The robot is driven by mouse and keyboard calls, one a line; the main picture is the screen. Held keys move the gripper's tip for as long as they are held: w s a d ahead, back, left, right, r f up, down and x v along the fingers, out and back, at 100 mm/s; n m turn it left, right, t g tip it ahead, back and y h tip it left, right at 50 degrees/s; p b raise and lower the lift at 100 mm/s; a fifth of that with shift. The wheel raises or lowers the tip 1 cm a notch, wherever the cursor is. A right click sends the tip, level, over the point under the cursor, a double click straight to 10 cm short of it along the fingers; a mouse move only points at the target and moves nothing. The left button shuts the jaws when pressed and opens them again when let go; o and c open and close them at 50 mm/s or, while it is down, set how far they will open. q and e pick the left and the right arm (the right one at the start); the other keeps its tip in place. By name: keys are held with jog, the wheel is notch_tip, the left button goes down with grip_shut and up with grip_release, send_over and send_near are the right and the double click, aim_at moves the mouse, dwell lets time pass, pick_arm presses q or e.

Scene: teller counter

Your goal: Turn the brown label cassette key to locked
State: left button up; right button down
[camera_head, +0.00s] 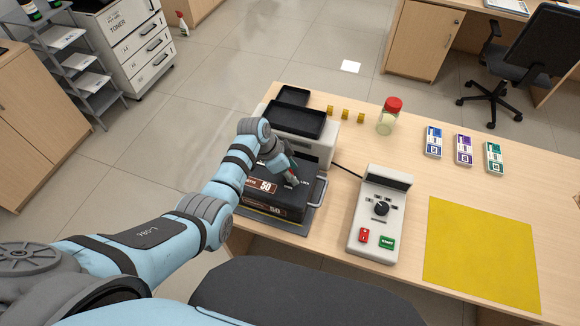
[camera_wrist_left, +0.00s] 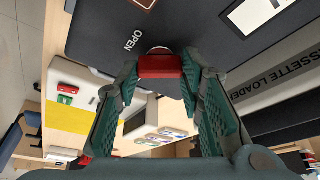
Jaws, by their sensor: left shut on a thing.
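The black cassette (camera_head: 270,200) with brown labels reading 50 (camera_head: 261,186) sits on a grey tray (camera_head: 314,213) at the counter's near left. My left gripper (camera_head: 291,180) is down at its top face. In the left wrist view, my left gripper (camera_wrist_left: 160,76) is shut on the red key (camera_wrist_left: 160,66), with a finger on each side. The key's red head lies across the picture. The word OPEN (camera_wrist_left: 133,40) is printed on the cassette's dark top, left of the key. The locked mark cannot be made out. My right gripper is not in view.
The cassette loader (camera_head: 312,148), with black trays on top, stands behind the cassette. A grey control box (camera_head: 380,215) with a black knob is to the right.

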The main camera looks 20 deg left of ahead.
pick_arm(q)
jog(key=n, duration=0.2)
jog(key=n+t+y, duration=0.1)
jog(key=n, duration=0.2)
jog(key=shift+s+d+t+y, duration=0.1)
jog(key=shift+d+t+y, duration=0.05)
jog(key=shift+t+y, duration=0.15)
jog(key=n+y, duration=0.1)
jog(key=n, duration=0.4)
jog(key=shift+t+y, duration=0.3)
jog(key=shift+y, duration=0.1)
jog(key=shift+n, duration=0.4)
jog(key=o, duration=1.2)
jog(key=shift+c, duration=0.2)
notch_tip(320, 180, up, 10)
